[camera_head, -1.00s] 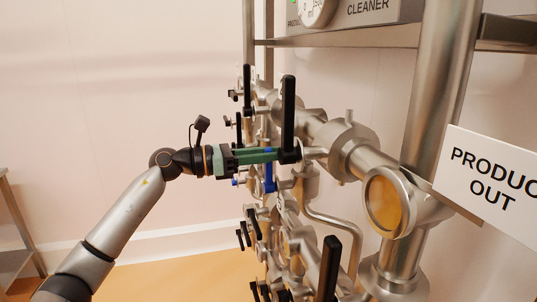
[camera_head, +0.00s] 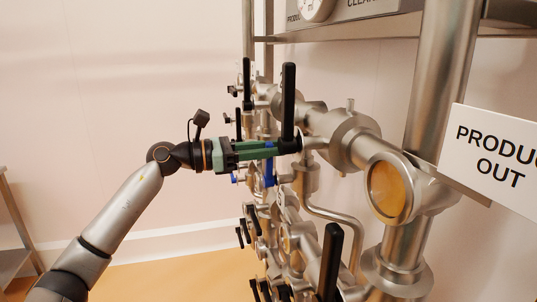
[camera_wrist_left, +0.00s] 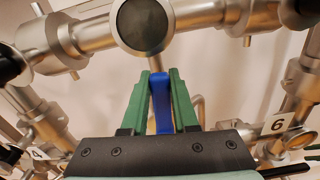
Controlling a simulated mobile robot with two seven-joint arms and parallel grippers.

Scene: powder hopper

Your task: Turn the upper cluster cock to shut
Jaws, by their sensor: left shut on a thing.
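A blue lever handle (camera_wrist_left: 162,103) stands between the two green fingers of my left gripper (camera_wrist_left: 160,76) in the left wrist view. The fingers are shut on it. In the head view my left gripper (camera_head: 268,149) reaches in level from the left, and part of the blue handle (camera_head: 269,172) shows just below its fingers. The rest of that handle and its valve body are hidden by the fingers and by an upright black lever (camera_head: 288,100) at the fingertips. I cannot tell from the pictures which cock is the upper cluster one. My right gripper is not in view.
Steel pipes with several black-handled valves crowd around the gripper, with another black lever (camera_head: 330,262) below. A round sight glass (camera_head: 386,192) and a "PRODUCT OUT" sign (camera_head: 492,160) stand to the right. Free room lies left, before the plain wall.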

